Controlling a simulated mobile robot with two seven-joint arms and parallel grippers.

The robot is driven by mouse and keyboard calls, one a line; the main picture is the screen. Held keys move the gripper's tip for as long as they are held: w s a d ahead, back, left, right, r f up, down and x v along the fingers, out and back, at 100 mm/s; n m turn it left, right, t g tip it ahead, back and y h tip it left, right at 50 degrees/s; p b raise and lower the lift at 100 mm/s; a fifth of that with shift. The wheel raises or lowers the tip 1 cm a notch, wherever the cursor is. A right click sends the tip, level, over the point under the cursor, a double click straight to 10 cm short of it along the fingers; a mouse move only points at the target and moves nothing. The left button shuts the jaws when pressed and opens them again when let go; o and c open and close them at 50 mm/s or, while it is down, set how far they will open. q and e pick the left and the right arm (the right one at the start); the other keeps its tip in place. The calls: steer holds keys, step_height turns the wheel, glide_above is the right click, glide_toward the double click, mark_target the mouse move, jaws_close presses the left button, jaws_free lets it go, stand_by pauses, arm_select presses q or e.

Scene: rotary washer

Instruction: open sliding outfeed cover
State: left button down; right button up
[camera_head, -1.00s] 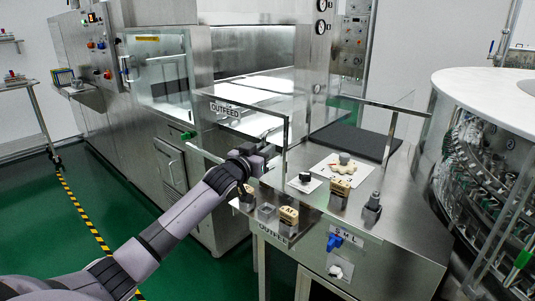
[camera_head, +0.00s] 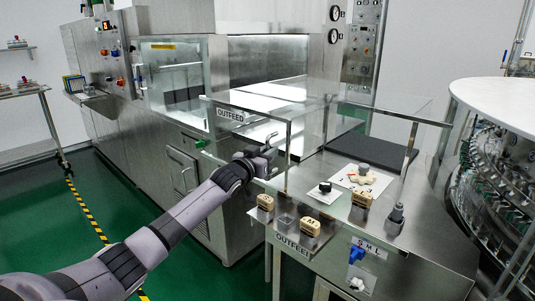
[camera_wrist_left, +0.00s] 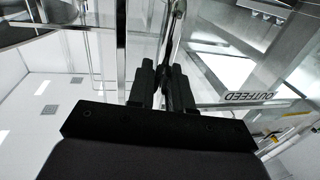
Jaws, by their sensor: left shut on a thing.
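The outfeed cover is a clear panel with metal edge strips and an OUTFEED label (camera_head: 230,115), above the machine's steel outfeed table. My left gripper (camera_head: 268,150) is at the cover's front side, left of its upright metal strip (camera_head: 289,145). The left wrist view shows the black fingers (camera_wrist_left: 166,85) closed on a narrow metal part, with the cover's label to their right. The fingers hide most of the gripped part, so I cannot tell its exact shape. My right gripper is in neither view.
A control panel with beige switches (camera_head: 311,228) and a blue knob (camera_head: 357,254) stands right of my left arm. A dark mat (camera_head: 372,150) lies on the steel table. A round white-topped machine (camera_head: 500,98) is at the right.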

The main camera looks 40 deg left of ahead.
arm_select(q)
steer(key=c, duration=1.2)
jaws_free()
steer(key=shift+c, duration=0.2)
steer(key=s, duration=0.7)
steer(key=shift+d+b, duration=0.3)
steer(key=shift+d, duration=0.1)
